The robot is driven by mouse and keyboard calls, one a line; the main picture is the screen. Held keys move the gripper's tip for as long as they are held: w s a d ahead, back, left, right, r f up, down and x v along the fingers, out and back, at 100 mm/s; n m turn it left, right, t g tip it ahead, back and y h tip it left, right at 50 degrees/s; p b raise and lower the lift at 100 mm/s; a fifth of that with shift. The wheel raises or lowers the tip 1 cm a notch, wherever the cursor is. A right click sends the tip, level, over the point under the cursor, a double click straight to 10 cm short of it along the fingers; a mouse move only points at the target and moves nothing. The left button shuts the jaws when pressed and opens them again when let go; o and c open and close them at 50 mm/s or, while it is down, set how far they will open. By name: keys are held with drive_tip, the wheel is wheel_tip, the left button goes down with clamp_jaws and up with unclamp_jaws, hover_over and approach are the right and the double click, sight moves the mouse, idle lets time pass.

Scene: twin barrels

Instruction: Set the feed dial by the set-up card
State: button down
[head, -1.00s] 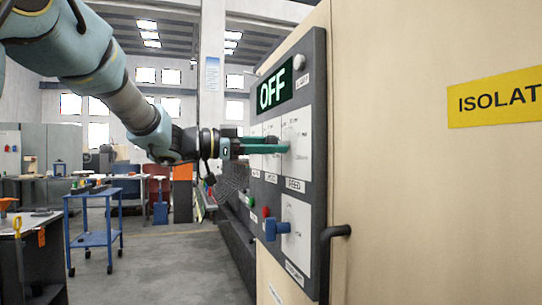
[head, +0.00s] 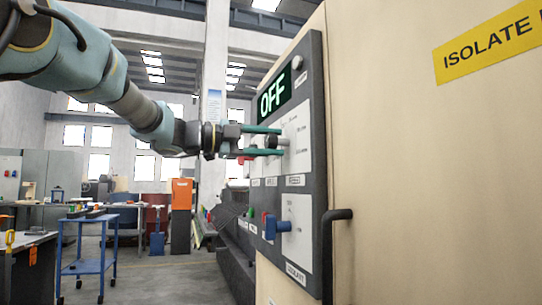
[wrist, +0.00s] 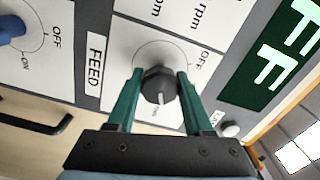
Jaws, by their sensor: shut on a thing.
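The feed dial (wrist: 158,86) is a dark round knob with a white pointer line, on a white plate beside the FEED label (wrist: 96,62). My gripper (wrist: 156,86) is shut on the dial, with one green finger on each side. In the wrist view the pointer faces down, towards my palm. In the head view my gripper (head: 281,141) meets the grey panel (head: 314,150) from the left. The fingers partly hide the dial and its scale, so I cannot read the setting. I cannot make out a set-up card.
A display (head: 276,93) reads OFF above the dials. A blue switch (head: 275,226) marked OFF and ON sits below on the COOLANT plate. A black handle (head: 335,230) sticks out beside the panel. A blue trolley (head: 88,266) stands on the floor at left.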

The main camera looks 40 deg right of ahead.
drive_tip(key=m+b, duration=0.6)
drive_tip(key=shift+f+m, duration=0.3)
drive_tip(key=shift+r+m+b, duration=0.2)
drive_tip(key=shift+m+b, duration=1.5)
drive_tip(key=shift+m, duration=0.5)
drive_tip(key=shift+c, duration=1.5)
unclamp_jaws()
drive_tip(key=shift+r, duration=0.1)
drive_tip(key=v, duration=1)
drive_tip(key=shift+w+a+b, duration=0.15)
drive_tip(key=shift+a+b, duration=0.15)
drive_tip(key=shift+a, duration=0.1)
